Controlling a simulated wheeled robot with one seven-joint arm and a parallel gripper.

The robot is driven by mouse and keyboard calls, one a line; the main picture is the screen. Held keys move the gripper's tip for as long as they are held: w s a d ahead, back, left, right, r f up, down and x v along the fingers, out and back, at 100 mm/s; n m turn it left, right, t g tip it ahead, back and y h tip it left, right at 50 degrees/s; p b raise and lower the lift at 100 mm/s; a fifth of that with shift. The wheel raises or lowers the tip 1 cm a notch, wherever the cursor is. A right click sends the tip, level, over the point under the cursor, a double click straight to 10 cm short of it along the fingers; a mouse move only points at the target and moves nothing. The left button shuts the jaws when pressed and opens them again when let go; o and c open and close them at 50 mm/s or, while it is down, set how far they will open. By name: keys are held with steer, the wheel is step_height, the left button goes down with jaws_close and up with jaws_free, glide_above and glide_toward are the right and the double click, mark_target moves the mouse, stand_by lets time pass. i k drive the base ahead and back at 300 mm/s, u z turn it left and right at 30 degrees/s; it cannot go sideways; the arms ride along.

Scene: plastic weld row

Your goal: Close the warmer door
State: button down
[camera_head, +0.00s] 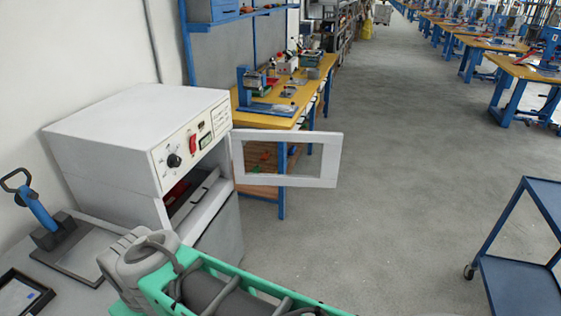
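The warmer (135,135) is a white box with a control panel of knobs and buttons on its front, at the left. Its door (328,170) is a white frame around a see-through window. The door stands wide open, swung out to the right from the right side of the opening. Something red and a grey tray-like part show inside the opening. My arm, grey and green, shows at the bottom centre, in front of the warmer and apart from the door. My gripper is not seen in this view.
A bench with a blue clamp (38,207) and a black tray (22,294) is at the left. A yellow-topped workbench (275,118) with tools stands behind the door. A blue cart (520,285) stands at the right. The grey floor between is clear.

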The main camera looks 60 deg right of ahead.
mark_target(332, 141)
steer(key=u, duration=0.05)
steer(key=k, duration=0.25)
steer(key=z, duration=2.65)
steer(key=i, duration=4.9)
steer(key=u, duration=4.45)
steer(key=i, duration=0.55)
steer(key=u, duration=0.15)
